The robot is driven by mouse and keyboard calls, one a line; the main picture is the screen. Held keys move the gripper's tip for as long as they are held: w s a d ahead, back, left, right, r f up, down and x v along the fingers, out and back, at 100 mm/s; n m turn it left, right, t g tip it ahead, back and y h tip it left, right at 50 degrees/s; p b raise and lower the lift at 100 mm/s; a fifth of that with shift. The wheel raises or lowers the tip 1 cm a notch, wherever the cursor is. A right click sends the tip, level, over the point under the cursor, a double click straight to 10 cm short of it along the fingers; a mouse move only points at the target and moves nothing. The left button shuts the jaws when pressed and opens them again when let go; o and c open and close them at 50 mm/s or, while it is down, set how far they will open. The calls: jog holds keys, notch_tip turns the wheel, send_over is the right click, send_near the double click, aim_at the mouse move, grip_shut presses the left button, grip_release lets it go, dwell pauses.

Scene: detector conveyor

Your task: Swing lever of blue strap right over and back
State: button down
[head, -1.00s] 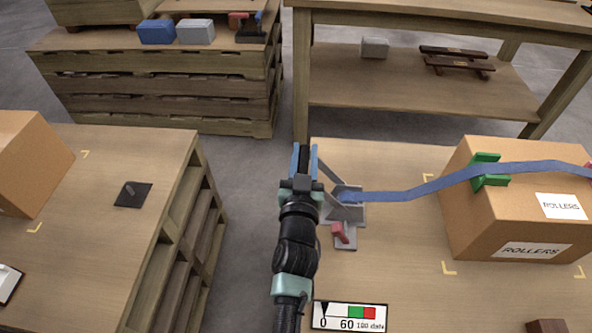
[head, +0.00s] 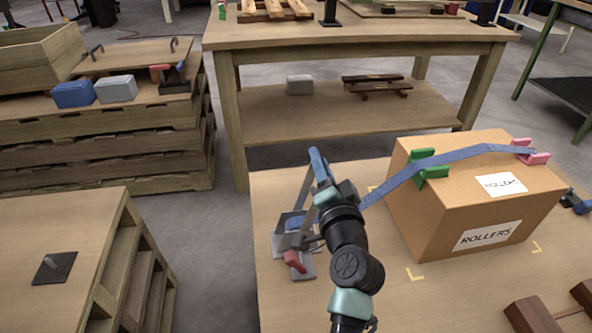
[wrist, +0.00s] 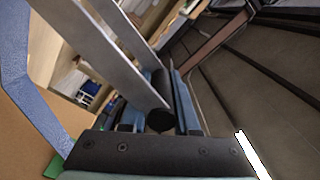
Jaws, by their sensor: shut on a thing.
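The ratchet (head: 284,243) of the blue strap is on the table to the left of the carton, a grey metal part with a red tab (head: 294,262). Its lever (head: 304,207) has two flat grey arms and now stands up, leaning slightly right in the head view. My gripper (head: 318,168) is shut on the lever's dark crossbar. In the wrist view the crossbar (wrist: 161,112) lies between the blue fingers, with the grey lever arms (wrist: 118,50) running away from it. The blue strap (head: 395,182) runs right over the carton; my arm covers its start.
The carton marked ROLLERS (head: 470,210) stands close to the right of my arm, with green (head: 430,168) and pink (head: 530,150) corner pieces under the strap. Brown wooden pieces (head: 535,312) lie at front right. A floor gap separates the left bench (head: 75,225).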

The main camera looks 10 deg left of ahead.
jog(key=w+d+f+m+b, duration=0.2)
jog(key=d+f+m+b, duration=0.3)
jog(key=d+f+m, duration=0.4)
jog(key=shift+w+d, duration=0.2)
jog(key=shift+w, duration=0.2)
jog(key=shift+a, duration=0.1)
jog(key=c, duration=0.8)
grip_release()
jog(key=shift+o, duration=0.6)
jog(key=shift+d+r, duration=0.15)
jog(key=shift+d, duration=0.05)
jog(key=p+v, duration=0.3)
jog(key=v, duration=1)
